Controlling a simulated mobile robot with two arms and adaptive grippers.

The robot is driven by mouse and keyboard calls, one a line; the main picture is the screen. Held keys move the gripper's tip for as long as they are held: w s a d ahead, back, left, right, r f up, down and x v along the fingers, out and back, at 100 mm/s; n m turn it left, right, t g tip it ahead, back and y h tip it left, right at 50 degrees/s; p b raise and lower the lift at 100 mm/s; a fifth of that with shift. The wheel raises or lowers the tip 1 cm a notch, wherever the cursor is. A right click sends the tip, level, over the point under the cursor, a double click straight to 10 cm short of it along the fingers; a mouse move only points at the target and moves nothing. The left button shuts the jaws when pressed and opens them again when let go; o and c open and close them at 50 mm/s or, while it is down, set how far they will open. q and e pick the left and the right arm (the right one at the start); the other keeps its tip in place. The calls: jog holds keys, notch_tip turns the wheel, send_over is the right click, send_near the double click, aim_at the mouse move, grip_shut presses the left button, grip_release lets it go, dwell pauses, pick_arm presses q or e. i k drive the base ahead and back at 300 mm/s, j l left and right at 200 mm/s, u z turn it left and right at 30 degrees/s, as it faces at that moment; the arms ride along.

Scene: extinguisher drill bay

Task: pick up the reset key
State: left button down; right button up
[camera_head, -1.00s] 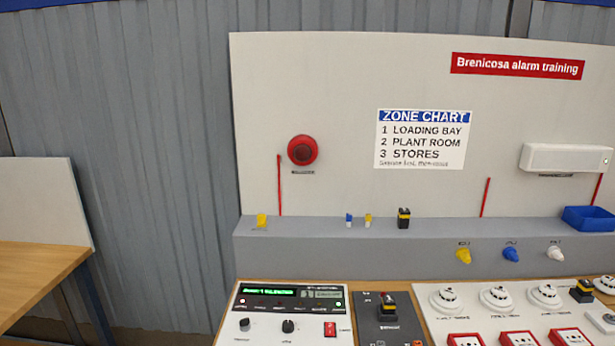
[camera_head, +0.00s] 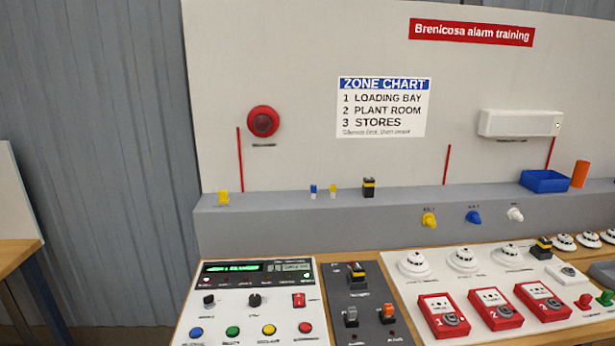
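I cannot tell for sure which item is the reset key; no label naming it is readable. Several small items stand on the grey ledge (camera_head: 290,222). They are a yellow piece (camera_head: 223,198) at the left end, a small blue-topped piece (camera_head: 313,191), a small yellow-topped piece (camera_head: 333,191) beside it, and a black-and-yellow block (camera_head: 369,187). Neither of my grippers shows in the head view.
Below the ledge are a control panel (camera_head: 230,304) with coloured buttons, a dark switch panel (camera_head: 370,320), red call points (camera_head: 443,315) and white detectors (camera_head: 415,263). A blue bin (camera_head: 545,181) and an orange cylinder (camera_head: 580,174) are at the right.

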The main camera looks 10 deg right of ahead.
aim_at(586, 299)
jog(key=z, duration=1.8)
